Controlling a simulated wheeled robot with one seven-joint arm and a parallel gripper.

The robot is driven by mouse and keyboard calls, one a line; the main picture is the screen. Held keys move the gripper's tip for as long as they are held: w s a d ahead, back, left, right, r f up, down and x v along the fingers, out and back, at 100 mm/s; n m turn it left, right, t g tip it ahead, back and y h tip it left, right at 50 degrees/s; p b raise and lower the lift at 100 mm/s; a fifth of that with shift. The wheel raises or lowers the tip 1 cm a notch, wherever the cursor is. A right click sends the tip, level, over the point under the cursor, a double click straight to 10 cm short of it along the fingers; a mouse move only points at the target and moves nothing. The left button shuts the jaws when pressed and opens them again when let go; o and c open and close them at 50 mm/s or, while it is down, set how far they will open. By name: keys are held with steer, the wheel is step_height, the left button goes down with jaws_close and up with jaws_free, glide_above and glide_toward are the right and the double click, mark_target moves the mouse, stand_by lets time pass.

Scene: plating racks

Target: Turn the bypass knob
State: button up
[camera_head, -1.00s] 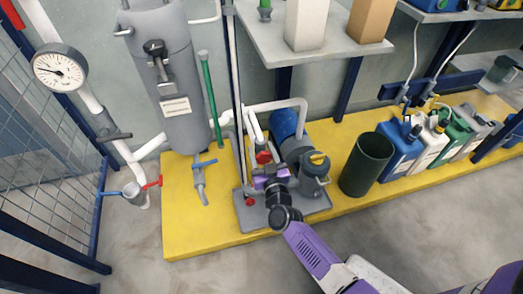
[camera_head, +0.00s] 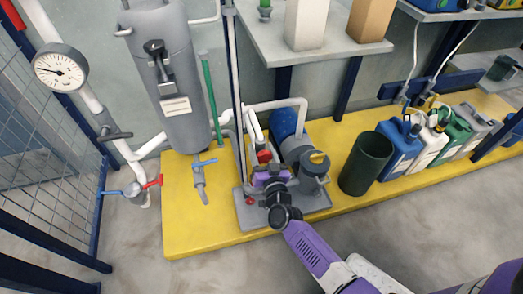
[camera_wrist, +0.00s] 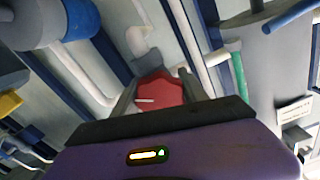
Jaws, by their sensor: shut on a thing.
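The red bypass knob (camera_wrist: 162,92) is a lobed knob with a pale line on its face. It sits between my two dark fingers in the wrist view. My gripper (camera_wrist: 158,98) is shut on it, with one finger on each side. In the head view the red knob (camera_head: 264,157) shows just beyond my purple gripper (camera_head: 268,170), on the pipework beside the pump. My gripper hides part of the knob's lower side.
A grey tank (camera_head: 180,90) is at the left. A dark green bin (camera_head: 367,165) stands further right on the yellow platform (camera_head: 190,235).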

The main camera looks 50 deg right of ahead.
mark_target(264, 159)
steer(key=o, duration=1.4)
steer(key=shift+c, duration=0.2)
steer(key=shift+p+v, duration=1.25)
steer(key=shift+v, duration=2.7)
